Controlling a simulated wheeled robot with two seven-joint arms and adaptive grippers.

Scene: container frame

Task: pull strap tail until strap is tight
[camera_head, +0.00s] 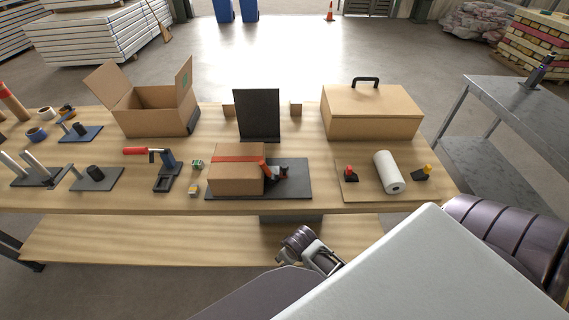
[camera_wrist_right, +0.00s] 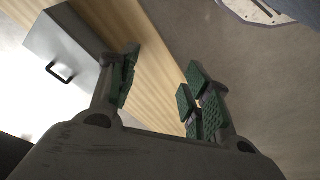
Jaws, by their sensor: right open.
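In the head view a cardboard box (camera_head: 235,178) sits on a dark base plate (camera_head: 298,185) near the front edge of the table. A red strap (camera_head: 234,159) runs over the box top to a dark ratchet buckle with a red part (camera_head: 268,170) at the box's right side. The strap tail cannot be made out. My right gripper (camera_head: 318,260) is below and in front of the table edge, apart from the strap. In the right wrist view its two green-padded fingers (camera_wrist_right: 160,95) are spread and empty. My left gripper does not show.
On the wooden table (camera_head: 225,204) stand an open carton (camera_head: 156,112), a dark upright panel (camera_head: 258,114), a lidded box with handle (camera_head: 371,112) and a white roll (camera_head: 388,172). A red-handled tool (camera_head: 164,168) stands left of the strapped box. A grey drawer (camera_wrist_right: 62,55) shows in the wrist view.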

